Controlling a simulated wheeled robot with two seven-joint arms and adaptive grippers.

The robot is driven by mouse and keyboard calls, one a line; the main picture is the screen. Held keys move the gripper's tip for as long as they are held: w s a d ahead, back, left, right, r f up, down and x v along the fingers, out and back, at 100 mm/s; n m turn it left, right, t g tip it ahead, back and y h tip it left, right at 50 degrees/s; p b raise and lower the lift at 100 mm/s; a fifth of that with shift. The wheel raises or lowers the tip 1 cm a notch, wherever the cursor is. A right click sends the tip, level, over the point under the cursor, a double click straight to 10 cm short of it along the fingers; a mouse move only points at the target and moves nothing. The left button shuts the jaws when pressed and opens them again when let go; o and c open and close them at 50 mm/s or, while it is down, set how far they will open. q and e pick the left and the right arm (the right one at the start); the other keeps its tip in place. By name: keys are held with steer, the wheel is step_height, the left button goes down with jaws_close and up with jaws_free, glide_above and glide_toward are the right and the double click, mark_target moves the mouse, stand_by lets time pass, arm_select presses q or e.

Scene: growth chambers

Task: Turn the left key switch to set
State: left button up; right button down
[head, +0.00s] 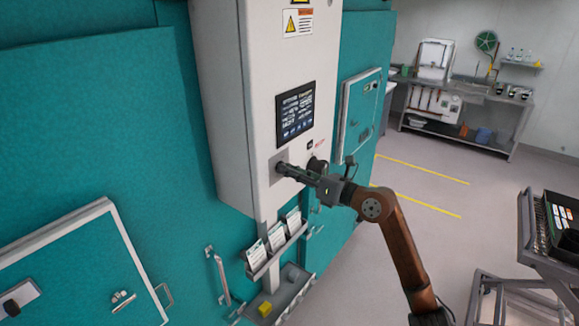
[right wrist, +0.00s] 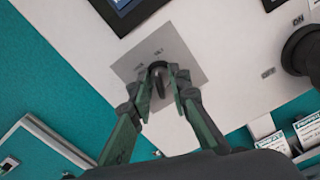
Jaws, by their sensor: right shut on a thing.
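The left key switch (right wrist: 158,82) sits on a square grey plate (right wrist: 183,54) on the front of the white control cabinet (head: 222,95). In the head view the grey plate (head: 276,160) shows below the touch screen (head: 296,113), and the switch itself is hidden by the gripper. My right gripper (head: 283,168) reaches the plate from the right. In the right wrist view its fingers (right wrist: 165,90) are closed around the key, one on each side. The labels on the plate are too small to read surely. My left gripper is not in view.
A round black knob (head: 317,165) with on and off labels is right of the plate. Card holders (head: 276,240) and a grey tray with a yellow block (head: 265,308) are below. Teal chamber walls (head: 100,120) flank the cabinet. A cart (head: 545,240) stands at the right.

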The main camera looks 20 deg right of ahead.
steer(key=shift+m+p, duration=0.5)
steer(key=shift+m, duration=0.3)
steer(key=c, duration=2.2)
jaws_free()
steer(key=shift+o, duration=0.2)
steer(key=shift+d, duration=0.1)
steer(key=v, duration=1.2)
